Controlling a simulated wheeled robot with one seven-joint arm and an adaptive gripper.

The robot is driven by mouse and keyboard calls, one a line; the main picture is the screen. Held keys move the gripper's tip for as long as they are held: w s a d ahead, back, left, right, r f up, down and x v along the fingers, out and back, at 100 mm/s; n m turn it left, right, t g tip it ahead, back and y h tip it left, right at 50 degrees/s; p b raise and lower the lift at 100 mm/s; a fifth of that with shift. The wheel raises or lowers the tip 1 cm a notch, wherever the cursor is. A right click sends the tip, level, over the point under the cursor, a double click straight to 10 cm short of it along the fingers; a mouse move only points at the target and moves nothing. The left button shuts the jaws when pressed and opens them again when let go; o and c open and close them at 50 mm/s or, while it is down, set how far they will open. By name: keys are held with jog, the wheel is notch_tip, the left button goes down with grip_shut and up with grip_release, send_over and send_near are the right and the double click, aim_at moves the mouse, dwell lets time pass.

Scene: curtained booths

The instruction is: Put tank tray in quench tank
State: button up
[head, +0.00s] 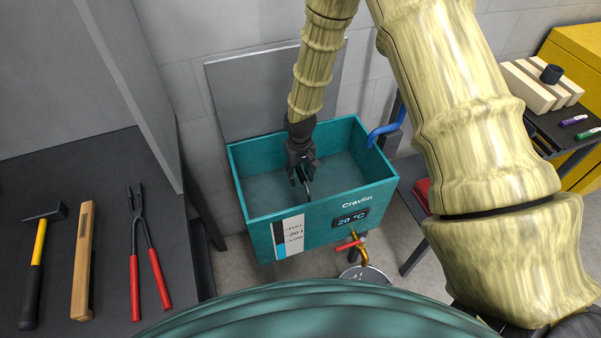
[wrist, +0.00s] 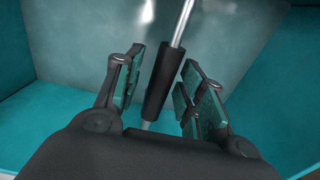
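The quench tank (head: 325,212) is an open teal box with a level gauge and a 20 °C display on its front. My gripper (head: 303,178) points down inside it, below the rim. In the wrist view, a black grip on a thin metal rod (wrist: 165,78) stands between the fingers of my gripper (wrist: 160,92), with gaps showing on both sides. The fingers are spread. The rod seems to be the tank tray's handle; the tray's body cannot be made out. The tank's teal walls surround the fingers in the wrist view.
Wooden blocks (head: 530,88) lie at right.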

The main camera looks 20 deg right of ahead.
notch_tip(320, 180, up, 12)
jog(key=b, duration=0.1)
dwell(0.6)
jog(key=shift+r, duration=0.1)
